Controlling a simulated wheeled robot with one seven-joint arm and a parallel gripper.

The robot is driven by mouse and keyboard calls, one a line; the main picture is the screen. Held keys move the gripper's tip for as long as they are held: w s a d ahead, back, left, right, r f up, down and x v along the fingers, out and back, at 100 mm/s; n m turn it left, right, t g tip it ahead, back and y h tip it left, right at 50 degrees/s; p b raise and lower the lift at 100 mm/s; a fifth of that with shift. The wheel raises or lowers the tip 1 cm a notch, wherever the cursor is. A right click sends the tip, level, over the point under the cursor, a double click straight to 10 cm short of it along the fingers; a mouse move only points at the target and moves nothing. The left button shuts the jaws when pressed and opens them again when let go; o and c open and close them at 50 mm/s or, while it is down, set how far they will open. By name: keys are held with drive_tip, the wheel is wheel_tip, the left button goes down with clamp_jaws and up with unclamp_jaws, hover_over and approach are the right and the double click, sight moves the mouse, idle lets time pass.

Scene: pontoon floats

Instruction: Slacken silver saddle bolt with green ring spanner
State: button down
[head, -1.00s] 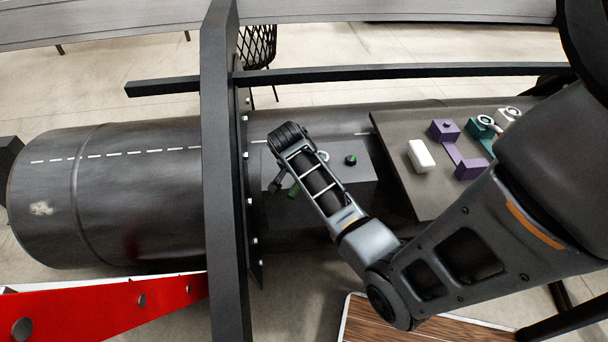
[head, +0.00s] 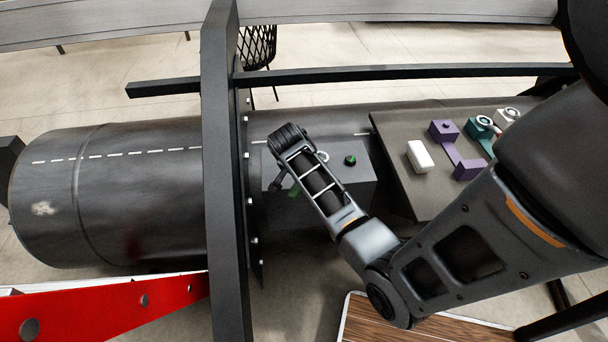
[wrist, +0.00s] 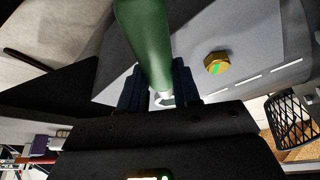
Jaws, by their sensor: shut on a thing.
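My gripper (wrist: 160,90) is shut on the green ring spanner (wrist: 147,40), whose thick green handle runs up out of the top of the wrist view. In the head view a small green part of the spanner (head: 294,191) shows beside my arm, low over the grey saddle plate (head: 350,185). The spanner's ring end is not clearly seen. A pale ring-like piece (head: 322,156) shows just right of my wrist; I cannot tell whether it is the silver saddle bolt. A brass bolt with a green mark (wrist: 217,62) stands on the plate, apart from my gripper.
A dark upright beam (head: 226,200) stands just left of my gripper, with a bolted flange beside it. A board (head: 425,195) at the right holds a white block (head: 420,156), purple blocks (head: 468,169) and a teal piece (head: 480,128). A red beam (head: 110,308) lies front left.

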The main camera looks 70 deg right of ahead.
drive_tip(key=shift+f+b, duration=0.75)
drive_tip(key=shift+f, duration=0.3)
idle(0.4)
drive_tip(key=shift+s+r+n+p, duration=0.1)
drive_tip(key=shift+s+n+p, duration=0.3)
drive_tip(key=shift+p, duration=0.1)
drive_tip(key=shift+s+a+t, duration=0.1)
drive_tip(key=shift+s+t, duration=0.05)
drive_tip(key=shift+t, duration=0.15)
drive_tip(key=shift+s+n+p, duration=0.3)
drive_tip(key=shift+n+p, duration=0.2)
drive_tip(key=shift+p, duration=0.05)
drive_tip(key=shift+s+n+p, duration=0.3)
idle(0.3)
drive_tip(key=shift+s+n+t, duration=0.3)
drive_tip(key=shift+s+p, duration=0.1)
drive_tip(key=shift+p, duration=0.25)
